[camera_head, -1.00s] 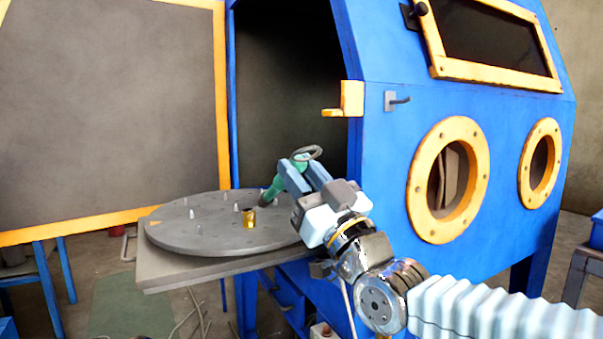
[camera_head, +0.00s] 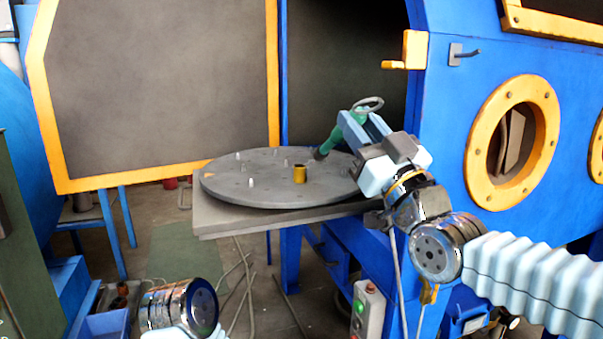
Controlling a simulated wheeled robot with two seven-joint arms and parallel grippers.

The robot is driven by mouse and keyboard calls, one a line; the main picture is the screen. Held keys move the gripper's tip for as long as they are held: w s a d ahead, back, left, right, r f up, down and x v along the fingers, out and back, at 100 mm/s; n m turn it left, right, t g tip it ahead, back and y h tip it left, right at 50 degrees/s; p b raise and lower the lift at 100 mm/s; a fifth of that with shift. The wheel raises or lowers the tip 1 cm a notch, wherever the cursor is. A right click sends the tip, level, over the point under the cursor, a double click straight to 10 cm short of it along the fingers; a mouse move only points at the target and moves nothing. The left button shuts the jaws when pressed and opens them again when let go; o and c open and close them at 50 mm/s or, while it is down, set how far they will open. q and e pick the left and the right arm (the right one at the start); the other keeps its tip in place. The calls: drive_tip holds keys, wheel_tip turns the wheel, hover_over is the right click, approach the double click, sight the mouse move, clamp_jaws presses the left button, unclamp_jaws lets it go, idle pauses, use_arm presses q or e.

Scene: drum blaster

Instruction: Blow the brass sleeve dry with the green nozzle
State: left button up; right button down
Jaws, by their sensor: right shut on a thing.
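The brass sleeve (camera_head: 300,174) stands upright on the round grey turntable (camera_head: 240,195), right of its middle. My right gripper (camera_head: 350,126) is shut on the green nozzle (camera_head: 329,144), at the right side of the turntable. The nozzle's dark tip points down and left toward the sleeve, apart from it. A grey hose loop shows above the nozzle. Part of my left arm (camera_head: 180,308) shows at the lower left; its gripper is not visible.
Several small pegs (camera_head: 251,183) stand on the turntable. The blue cabinet (camera_head: 450,100) with orange-rimmed ports is close at the right. The open door (camera_head: 150,90) stands at the left behind the turntable. A control box (camera_head: 367,310) is below.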

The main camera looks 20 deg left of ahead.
drive_tip(key=shift+r+p, duration=1.35)
drive_tip(key=shift+r, duration=1.65)
